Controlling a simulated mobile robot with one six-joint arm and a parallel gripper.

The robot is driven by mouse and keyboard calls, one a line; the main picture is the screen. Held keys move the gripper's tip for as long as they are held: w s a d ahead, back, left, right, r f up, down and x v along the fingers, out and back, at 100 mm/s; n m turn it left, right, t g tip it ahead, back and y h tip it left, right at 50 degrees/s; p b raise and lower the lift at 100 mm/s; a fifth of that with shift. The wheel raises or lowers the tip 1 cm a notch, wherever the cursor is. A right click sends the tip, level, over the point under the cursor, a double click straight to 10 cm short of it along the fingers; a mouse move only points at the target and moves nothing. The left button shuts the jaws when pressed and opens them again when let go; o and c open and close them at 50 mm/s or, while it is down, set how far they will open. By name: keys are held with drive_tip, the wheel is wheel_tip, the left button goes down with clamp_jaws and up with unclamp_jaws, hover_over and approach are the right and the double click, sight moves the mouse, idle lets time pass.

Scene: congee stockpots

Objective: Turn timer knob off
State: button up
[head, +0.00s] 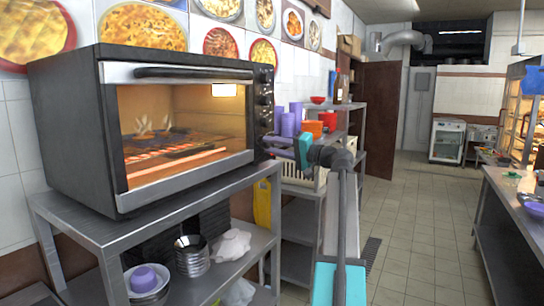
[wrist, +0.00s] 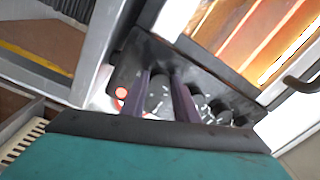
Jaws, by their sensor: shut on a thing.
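The oven (head: 180,120) is a dark countertop unit with a glass door, lit inside, with smoke or steam over the food. Its control panel carries a column of knobs at the right of the door in the head view. My gripper (head: 270,145) reaches the lower end of this panel from the right. In the wrist view my gripper (wrist: 164,92) has its two purple fingers shut on the end knob (wrist: 158,98), taken as the timer knob. A red light (wrist: 121,93) glows beside it. The knob's pointer direction is unclear.
The other knobs (wrist: 201,107) sit close beside one finger. The oven stands on a metal shelf rack (head: 85,230) with bowls below. Purple cups (head: 289,124) and red containers stand behind my gripper. The tiled floor (head: 415,220) to the right is clear.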

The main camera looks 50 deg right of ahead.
drive_tip(key=n+b, duration=0.5)
drive_tip(key=shift+d+f+y, duration=0.15)
drive_tip(key=shift+f+y, duration=0.15)
drive_tip(key=shift+r+n+b, duration=0.2)
drive_tip(key=shift+n+b, duration=0.75)
drive_tip(key=shift+n, duration=0.15)
drive_tip(key=o, duration=1.1)
drive_tip(key=shift+c, duration=0.2)
drive_tip(key=shift+s, duration=0.1)
drive_tip(key=r+v, duration=0.1)
drive_tip(key=v, duration=1.2)
drive_tip(key=shift+s+d+f+p, duration=0.2)
drive_tip(key=shift+s+f+p, duration=0.05)
drive_tip(key=shift+f+p, duration=0.15)
